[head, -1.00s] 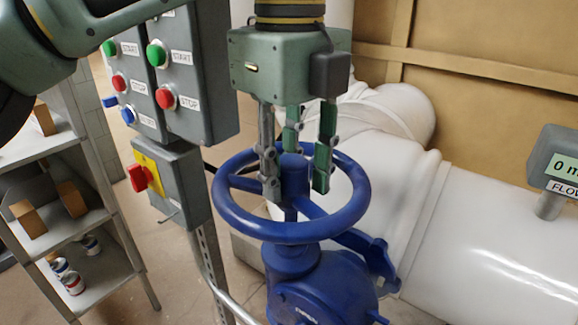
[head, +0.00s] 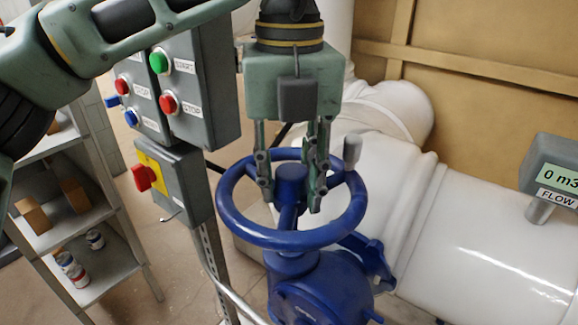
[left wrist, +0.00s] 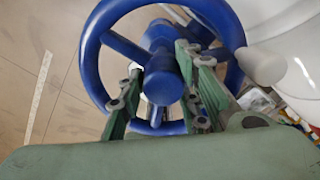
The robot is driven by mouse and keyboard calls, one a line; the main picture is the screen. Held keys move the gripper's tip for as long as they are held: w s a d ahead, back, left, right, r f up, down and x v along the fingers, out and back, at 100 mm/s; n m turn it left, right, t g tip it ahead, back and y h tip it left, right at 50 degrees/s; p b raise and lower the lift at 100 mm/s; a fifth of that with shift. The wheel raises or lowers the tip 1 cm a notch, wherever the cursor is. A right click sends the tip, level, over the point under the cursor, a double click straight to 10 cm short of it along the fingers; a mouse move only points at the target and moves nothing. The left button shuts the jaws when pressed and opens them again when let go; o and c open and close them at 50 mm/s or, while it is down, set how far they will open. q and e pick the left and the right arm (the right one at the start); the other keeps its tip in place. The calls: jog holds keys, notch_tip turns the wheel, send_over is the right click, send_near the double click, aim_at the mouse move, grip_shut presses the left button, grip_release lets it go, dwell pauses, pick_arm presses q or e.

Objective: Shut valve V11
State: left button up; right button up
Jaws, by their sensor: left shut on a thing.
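No V11 label is readable. My left gripper (head: 291,198) points down from above and is shut on the handwheel, its fingers on either side of the hub. In the left wrist view the hub (left wrist: 163,76) sits between the fingers, inside the blue rim (left wrist: 91,48); the knob (left wrist: 262,66) is at right. My right gripper is not in view.
White pipes (head: 485,230) run behind and right. Shelves (head: 85,225) stand far left.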

pick_arm(q)
jog(key=shift+d+r+m, duration=0.15)
jog(key=shift+m, duration=0.45)
jog(key=shift+r+m+p, duration=0.15)
jog(key=shift+m+p, duration=0.5)
jog(key=shift+m, duration=0.25)
jog(key=m+p, duration=0.1)
jog(key=m, duration=0.5)
jog(key=shift+w+p, duration=0.1)
jog(key=shift+p, duration=0.3)
jog(key=m+p, duration=0.1)
jog(key=m, duration=0.4)
jog(key=m+p, duration=0.1)
jog(key=m, duration=0.2)
jog(key=shift+d+f, duration=0.1)
jog(key=shift+f, duration=0.1)
jog(key=m, duration=0.2)
jog(key=shift+m+p, duration=0.3)
jog(key=shift+p, duration=0.1)
jog(key=m, duration=0.4)
jog(key=shift+p, duration=0.3)
jog(key=shift+f+m, duration=0.15)
jog(key=shift+m, duration=1.15)
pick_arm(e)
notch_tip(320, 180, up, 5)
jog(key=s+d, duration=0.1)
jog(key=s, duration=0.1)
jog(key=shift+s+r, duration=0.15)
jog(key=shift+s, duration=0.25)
